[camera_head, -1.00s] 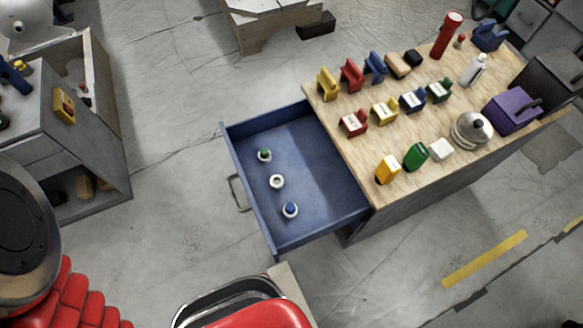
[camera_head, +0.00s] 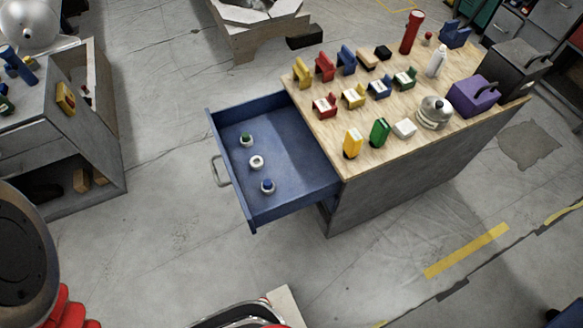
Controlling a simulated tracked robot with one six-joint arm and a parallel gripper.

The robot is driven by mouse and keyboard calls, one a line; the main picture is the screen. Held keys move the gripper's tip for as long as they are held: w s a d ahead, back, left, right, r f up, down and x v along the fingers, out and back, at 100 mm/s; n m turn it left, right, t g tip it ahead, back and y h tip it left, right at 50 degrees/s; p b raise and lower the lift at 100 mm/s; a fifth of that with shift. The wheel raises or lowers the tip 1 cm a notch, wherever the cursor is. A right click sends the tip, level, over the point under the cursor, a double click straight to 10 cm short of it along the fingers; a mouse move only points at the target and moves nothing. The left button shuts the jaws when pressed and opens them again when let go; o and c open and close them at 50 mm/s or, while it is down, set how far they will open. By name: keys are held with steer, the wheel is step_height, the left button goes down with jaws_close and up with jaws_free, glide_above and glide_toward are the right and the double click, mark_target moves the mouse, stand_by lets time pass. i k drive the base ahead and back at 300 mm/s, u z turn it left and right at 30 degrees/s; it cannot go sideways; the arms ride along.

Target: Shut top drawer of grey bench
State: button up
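The grey bench (camera_head: 400,190) stands right of centre with a light wooden top. Its top drawer (camera_head: 290,150) is blue inside and is pulled far out toward the left. The drawer handle (camera_head: 219,171) is a metal bar on its left-facing front. Inside lie a green-topped item (camera_head: 247,140), a white ring-like item (camera_head: 256,162) and a blue-topped item (camera_head: 268,186). My gripper is not in view. A dark round part with red sections at the lower left may be my arm, and nothing touches the drawer.
Several coloured blocks, a red cylinder (camera_head: 412,32), a kettle (camera_head: 434,113) and a purple box (camera_head: 474,96) stand on the bench top. Another grey bench (camera_head: 75,150) is at the left. Bare floor (camera_head: 170,240) lies between it and the drawer.

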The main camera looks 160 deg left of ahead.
mark_target(282, 148)
steer(key=u, duration=5.45)
